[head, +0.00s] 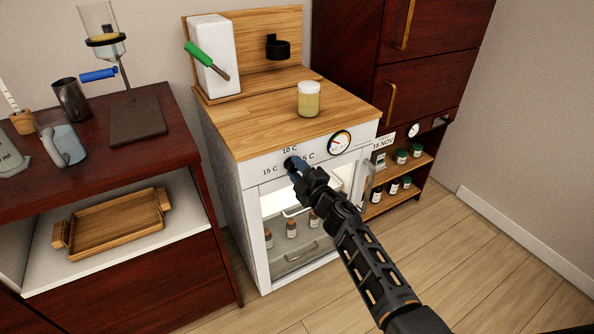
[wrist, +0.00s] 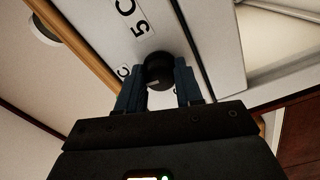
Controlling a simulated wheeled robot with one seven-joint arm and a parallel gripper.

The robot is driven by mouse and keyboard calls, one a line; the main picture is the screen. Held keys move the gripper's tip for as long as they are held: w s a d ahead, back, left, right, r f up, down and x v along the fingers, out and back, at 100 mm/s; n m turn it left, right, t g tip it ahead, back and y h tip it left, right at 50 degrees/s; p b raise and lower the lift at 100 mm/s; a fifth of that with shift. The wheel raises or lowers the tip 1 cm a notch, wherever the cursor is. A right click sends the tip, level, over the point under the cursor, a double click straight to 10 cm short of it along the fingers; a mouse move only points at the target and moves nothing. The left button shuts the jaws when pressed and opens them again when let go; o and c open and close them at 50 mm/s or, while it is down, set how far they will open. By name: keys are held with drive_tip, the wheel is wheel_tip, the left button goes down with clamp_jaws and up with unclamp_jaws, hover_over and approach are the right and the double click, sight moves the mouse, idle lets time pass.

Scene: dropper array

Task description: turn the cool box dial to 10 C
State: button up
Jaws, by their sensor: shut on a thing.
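The cool box (head: 220,160) is a white cabinet with a wooden top. Its front panel carries the labels 15 C, 10 C and 5 C around a black dial (head: 290,163). My gripper (head: 296,170) reaches the panel from the lower right and is shut on the dial. In the wrist view the round black dial (wrist: 158,70) sits between my two blue fingertips (wrist: 158,90). The 5 C label shows beside it. I cannot tell where the dial's pointer is, as my gripper covers much of it in the head view.
A round gauge (head: 340,143) is right of the dial. A jar (head: 309,99) stands on the wooden top, near a white block (head: 213,60) with a green-handled tool. Bottles stand inside behind the glass door. A bench with a wooden tray (head: 115,222) is at left.

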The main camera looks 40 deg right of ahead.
drive_tip(key=shift+n, duration=0.7)
drive_tip(key=o, duration=1)
drive_tip(key=shift+o, duration=0.2)
drive_tip(key=v, duration=0.7)
drive_tip(key=shift+s+p, duration=0.4)
drive_tip(key=shift+p, duration=0.05)
drive_tip(key=shift+a, duration=0.15)
